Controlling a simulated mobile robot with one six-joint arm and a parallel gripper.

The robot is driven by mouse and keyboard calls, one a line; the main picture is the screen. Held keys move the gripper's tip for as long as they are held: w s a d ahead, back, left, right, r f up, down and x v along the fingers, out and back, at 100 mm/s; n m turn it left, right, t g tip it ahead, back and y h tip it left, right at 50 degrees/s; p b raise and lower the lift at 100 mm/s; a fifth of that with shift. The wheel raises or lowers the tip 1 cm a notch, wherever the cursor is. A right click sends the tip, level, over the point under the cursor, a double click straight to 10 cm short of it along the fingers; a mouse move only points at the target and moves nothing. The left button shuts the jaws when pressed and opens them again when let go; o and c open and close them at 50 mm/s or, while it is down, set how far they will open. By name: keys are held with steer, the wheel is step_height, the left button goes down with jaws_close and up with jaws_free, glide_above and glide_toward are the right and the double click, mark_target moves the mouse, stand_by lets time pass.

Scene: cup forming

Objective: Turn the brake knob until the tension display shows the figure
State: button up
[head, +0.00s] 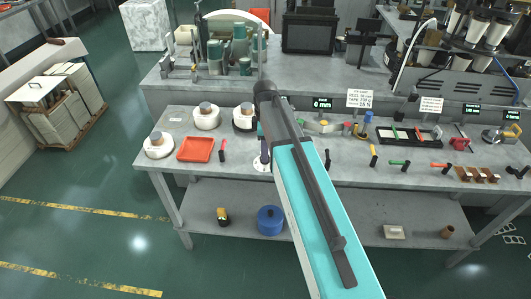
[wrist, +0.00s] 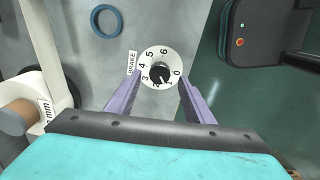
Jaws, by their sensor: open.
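The brake knob (wrist: 160,74) is a small black knob on a white dial (wrist: 151,59) numbered 0 to 6, with a BRAKE label (wrist: 131,62) beside it in the wrist view. Its pointer seems to face the lower right, near the low figures. My gripper (wrist: 160,82) is open, with a purple finger on either side of the dial's lower part. I cannot tell whether the fingers touch it. The knob is not distinguishable behind my arm in the head view. A small dark display (head: 322,103) has green figures too small to read surely. A white sign (head: 360,98) stands beside it.
White rolls (head: 206,118) and a red tray (head: 195,149) lie left on the bench (head: 290,190). Hand tools and a black tray (head: 410,136) lie right. In the wrist view, a roll (wrist: 25,115) is left, a blue ring (wrist: 106,20) above, and a dark box (wrist: 265,30) right.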

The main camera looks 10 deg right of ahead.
steer(key=shift+f+p, duration=0.35)
steer(key=shift+f, duration=1.2)
steer(key=c, duration=1)
steer(key=shift+c, duration=0.2)
